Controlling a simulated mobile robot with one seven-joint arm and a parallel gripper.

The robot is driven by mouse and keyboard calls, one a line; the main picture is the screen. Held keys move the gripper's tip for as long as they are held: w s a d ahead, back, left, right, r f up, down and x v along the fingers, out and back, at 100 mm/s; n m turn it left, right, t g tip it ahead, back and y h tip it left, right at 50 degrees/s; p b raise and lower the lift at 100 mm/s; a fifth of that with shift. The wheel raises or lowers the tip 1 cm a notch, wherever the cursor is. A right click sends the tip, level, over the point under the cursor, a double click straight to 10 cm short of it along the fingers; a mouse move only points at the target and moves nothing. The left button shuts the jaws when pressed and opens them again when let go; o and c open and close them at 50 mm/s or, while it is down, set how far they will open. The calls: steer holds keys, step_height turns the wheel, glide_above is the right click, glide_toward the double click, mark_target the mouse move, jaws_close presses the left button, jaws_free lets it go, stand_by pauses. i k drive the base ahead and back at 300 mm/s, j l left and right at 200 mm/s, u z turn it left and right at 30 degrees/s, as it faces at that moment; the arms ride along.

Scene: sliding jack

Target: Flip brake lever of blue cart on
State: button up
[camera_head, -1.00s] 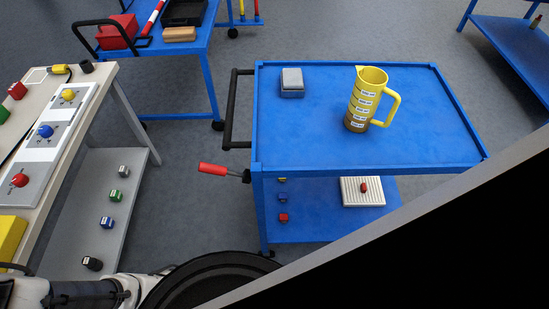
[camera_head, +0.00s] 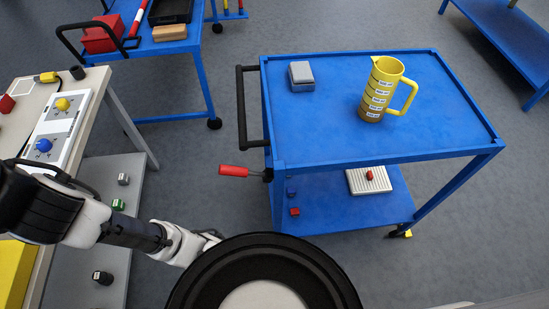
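The blue cart (camera_head: 440,150) stands right of centre, with a black push handle (camera_head: 241,110) on its left side. Its brake lever (camera_head: 234,171), with a red grip, sticks out level to the left from the cart's near left corner, below the handle. My arm comes in from the left edge and reaches to the lower middle. My gripper is not clearly visible; the arm's far end is hidden behind the round black part of my body at the bottom. Nothing is seen touching the lever.
On the cart top are a yellow measuring jug (camera_head: 381,90) and a grey box (camera_head: 301,76). The lower shelf holds a white ribbed block (camera_head: 365,181) and small cubes. A bench with knobs (camera_head: 45,145) stands left, another blue cart (camera_head: 197,62) behind. Floor left of the lever is open.

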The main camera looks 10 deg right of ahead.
mark_target(268, 176)
steer(key=j+z, duration=0.25)
steer(key=j, duration=0.2)
steer(key=k+j+z, duration=0.2)
steer(key=j, duration=0.2)
steer(key=k, duration=0.45)
